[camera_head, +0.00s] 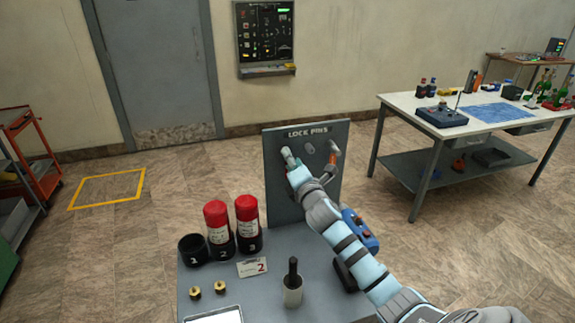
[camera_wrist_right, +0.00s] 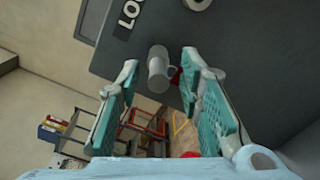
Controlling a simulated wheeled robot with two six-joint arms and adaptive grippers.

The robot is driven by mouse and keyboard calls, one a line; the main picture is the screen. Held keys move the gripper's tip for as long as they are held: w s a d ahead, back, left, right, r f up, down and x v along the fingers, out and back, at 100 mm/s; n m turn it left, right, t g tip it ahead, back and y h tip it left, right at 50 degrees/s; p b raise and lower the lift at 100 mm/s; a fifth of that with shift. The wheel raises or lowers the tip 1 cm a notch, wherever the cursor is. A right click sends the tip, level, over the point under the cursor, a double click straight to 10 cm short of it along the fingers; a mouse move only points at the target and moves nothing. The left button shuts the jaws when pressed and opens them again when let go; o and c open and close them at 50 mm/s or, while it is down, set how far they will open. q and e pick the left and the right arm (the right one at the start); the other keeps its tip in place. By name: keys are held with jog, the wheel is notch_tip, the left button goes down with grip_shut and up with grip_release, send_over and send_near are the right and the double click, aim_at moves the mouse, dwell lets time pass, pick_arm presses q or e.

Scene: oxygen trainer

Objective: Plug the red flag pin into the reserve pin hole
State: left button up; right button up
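The upright grey lock-pin board (camera_head: 278,205) stands at the back of the grey bench, with the label LOCK PINS on top. My right gripper (camera_head: 292,164) is at the board's left side. In the right wrist view, my right gripper (camera_wrist_right: 160,72) is open. A grey cylindrical pin (camera_wrist_right: 157,70) with a loop on its side lies between its fingertips, with gaps visible on both sides. A small red patch (camera_wrist_right: 175,76), perhaps its flag, shows beside the loop, mostly hidden. A grey round fitting (camera_head: 309,148) and an orange-flagged pin (camera_head: 334,152) are farther right on the board. My left gripper is out of view.
Two red-topped cylinders (camera_head: 216,222) stand in holders on the bench, beside an empty black holder (camera_head: 193,249). A dark-handled tool in a white cup (camera_head: 292,288), brass fittings (camera_head: 220,287) and a blue device (camera_head: 360,230) are nearby. A white table (camera_head: 400,103) stands behind at right.

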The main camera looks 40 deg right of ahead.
jog(key=shift+s+r, duration=0.2)
dwell(0.3)
jog(key=shift+w, duration=0.1)
jog(key=shift+f, duration=0.1)
jog(key=shift+p, duration=0.3)
